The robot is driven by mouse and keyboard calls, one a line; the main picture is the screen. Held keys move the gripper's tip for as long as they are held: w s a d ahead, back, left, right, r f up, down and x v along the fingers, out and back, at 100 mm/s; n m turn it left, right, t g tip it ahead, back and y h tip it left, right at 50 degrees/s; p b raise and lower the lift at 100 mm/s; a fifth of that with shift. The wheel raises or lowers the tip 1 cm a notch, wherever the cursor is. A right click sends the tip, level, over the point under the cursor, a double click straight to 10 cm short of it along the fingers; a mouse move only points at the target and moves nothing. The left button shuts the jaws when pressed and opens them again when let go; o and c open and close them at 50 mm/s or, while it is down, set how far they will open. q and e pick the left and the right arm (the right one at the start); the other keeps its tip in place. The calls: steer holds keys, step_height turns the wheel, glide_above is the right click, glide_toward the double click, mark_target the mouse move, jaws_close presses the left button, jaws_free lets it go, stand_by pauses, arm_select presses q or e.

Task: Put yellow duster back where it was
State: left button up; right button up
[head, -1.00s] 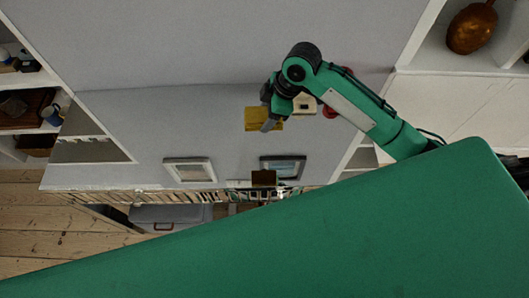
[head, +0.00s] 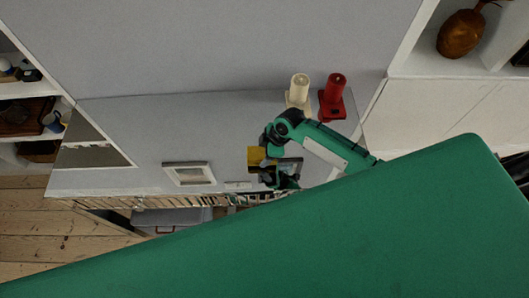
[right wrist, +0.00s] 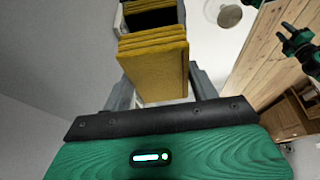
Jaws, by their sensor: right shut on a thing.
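The yellow duster (head: 256,154) is a folded, layered block. My right gripper (head: 268,165) is shut on it, over the pale grey top near the front edge. In the right wrist view the duster (right wrist: 155,72) sits between the grey fingers, its flat face toward the camera. The gripper partly hides the duster in the head view, and I cannot tell whether the duster touches the top. My left gripper does not show in the head view; a green and black arm part (right wrist: 300,45), likely of my left arm, shows at the right of the right wrist view, its jaws unclear.
A cream candle holder (head: 298,95) and a red one (head: 333,98) stand at the back right. A white picture frame (head: 188,174) lies left of my gripper; a darker frame (head: 291,165) is partly hidden behind it. The top's left stretch is clear. Books line the space below.

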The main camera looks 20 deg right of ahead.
steer(key=shift+f, duration=0.75)
steer(key=shift+f, duration=0.2)
steer(key=o, duration=0.9)
steer(key=shift+r, duration=0.1)
steer(key=b+v, duration=0.2)
steer(key=v, duration=1)
steer(key=shift+r, duration=0.15)
